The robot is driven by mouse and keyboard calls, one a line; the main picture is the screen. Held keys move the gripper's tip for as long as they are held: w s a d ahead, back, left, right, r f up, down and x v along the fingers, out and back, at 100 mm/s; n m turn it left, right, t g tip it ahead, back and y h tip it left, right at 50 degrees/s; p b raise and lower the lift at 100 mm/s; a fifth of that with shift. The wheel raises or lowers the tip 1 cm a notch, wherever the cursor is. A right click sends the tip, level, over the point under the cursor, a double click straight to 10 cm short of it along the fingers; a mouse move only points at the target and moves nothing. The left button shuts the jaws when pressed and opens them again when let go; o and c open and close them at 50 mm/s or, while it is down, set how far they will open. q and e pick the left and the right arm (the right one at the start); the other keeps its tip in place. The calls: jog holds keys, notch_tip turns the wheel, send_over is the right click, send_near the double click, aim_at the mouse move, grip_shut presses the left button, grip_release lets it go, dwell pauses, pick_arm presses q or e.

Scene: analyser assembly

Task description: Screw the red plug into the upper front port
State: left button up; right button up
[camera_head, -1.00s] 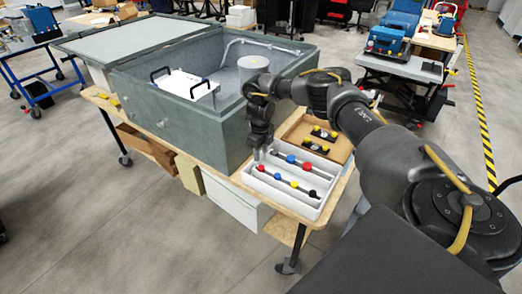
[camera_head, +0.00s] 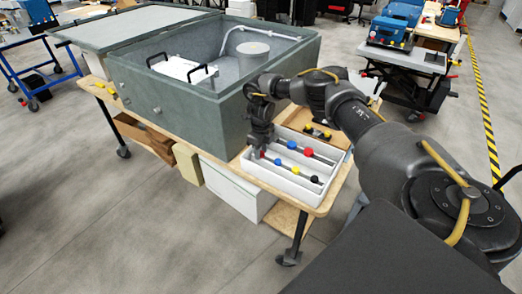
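The red plug (camera_head: 262,155) is at the near-left end of the front row in the white tray (camera_head: 259,173), partly hidden by my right gripper. My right gripper (camera_head: 262,150) points down with its fingertips at this plug; whether they are shut on it is too small to tell. The grey-green analyser housing (camera_head: 178,106) stands left of the tray, with small round ports on its front wall (camera_head: 157,110). My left gripper is not in view.
The tray also holds blue, yellow (camera_head: 295,170) and black (camera_head: 314,179) plugs, with another red one (camera_head: 308,152) in the back row. A brown tray with black-and-yellow parts (camera_head: 317,132) lies behind. The wooden table's edge (camera_head: 325,207) is close in front.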

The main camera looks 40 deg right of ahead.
jog(key=shift+c, duration=0.8)
grip_shut()
jog(key=shift+r+p, duration=2.7)
jog(key=shift+r, duration=0.8)
